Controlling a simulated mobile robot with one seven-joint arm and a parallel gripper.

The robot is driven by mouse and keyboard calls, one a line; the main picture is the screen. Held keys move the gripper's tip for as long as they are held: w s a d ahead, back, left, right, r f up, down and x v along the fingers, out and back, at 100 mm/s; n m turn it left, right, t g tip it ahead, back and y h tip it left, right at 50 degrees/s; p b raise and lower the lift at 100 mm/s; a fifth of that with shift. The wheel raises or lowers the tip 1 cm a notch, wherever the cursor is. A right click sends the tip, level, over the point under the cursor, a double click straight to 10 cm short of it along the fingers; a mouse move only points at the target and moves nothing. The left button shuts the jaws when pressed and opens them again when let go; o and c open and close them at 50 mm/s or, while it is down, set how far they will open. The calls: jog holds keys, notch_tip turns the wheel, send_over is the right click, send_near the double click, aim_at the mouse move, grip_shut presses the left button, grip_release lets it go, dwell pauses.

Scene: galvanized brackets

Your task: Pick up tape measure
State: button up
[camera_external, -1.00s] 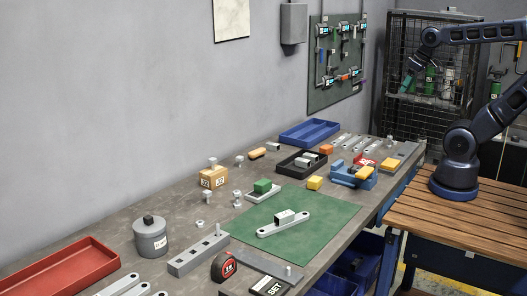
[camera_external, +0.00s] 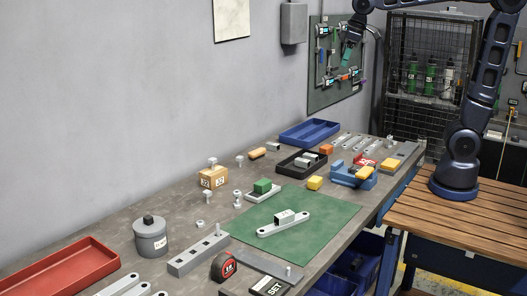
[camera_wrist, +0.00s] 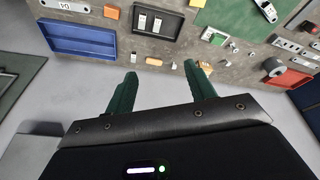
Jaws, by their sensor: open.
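The tape measure (camera_external: 224,267), red and black with a pale label, stands near the front of the workbench in the external view. It is beside a long grey block with holes and a dark box marked SET. My gripper (camera_external: 346,53) is high above the far end of the bench, well away from the tape measure. In the wrist view my gripper (camera_wrist: 160,78) has its two green fingers spread wide with nothing between them.
A green mat (camera_external: 335,212) bears a grey bracket (camera_external: 284,223). A grey canister (camera_external: 150,237) and red tray (camera_external: 60,272) are at left. A blue tray (camera_external: 310,132), black tray (camera_external: 289,164) and blue vise (camera_external: 345,178) stand farther back. Space above the bench is free.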

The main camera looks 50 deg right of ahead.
jog(key=w+a+f+n, duration=0.15)
jog(key=w+a, duration=0.25)
jog(key=a, duration=0.6)
jog(key=w+a+f+n+g, duration=0.15)
jog(key=w+a, duration=0.25)
jog(key=a, duration=0.5)
jog(key=w+a+f+n, duration=0.15)
jog(key=w+a, duration=0.25)
jog(key=a, duration=0.6)
jog(key=n+g, duration=0.1)
jog(key=n, duration=0.7)
send_over(223, 256)
jog(key=shift+h, duration=0.4)
jog(key=f, duration=2.7)
jog(key=shift+w+a+f, duration=0.15)
jog(key=shift+w+f, duration=0.05)
jog(key=shift+w, duration=0.05)
jog(key=shift+s+a+f+g, duration=0.15)
jog(key=shift+f+g, duration=0.1)
jog(key=shift+f, duration=0.3)
notch_tip(223, 256, down, 5)
jog(key=shift+r, duration=0.15)
jog(key=shift+s+d+f, duration=0.1)
jog(key=shift+d+f, duration=0.05)
jog(key=shift+f, duration=1.2)
jog(key=shift+s+d+f, duration=0.1)
jog(key=shift+d+f, duration=0.05)
jog(key=shift+f, duration=1.15)
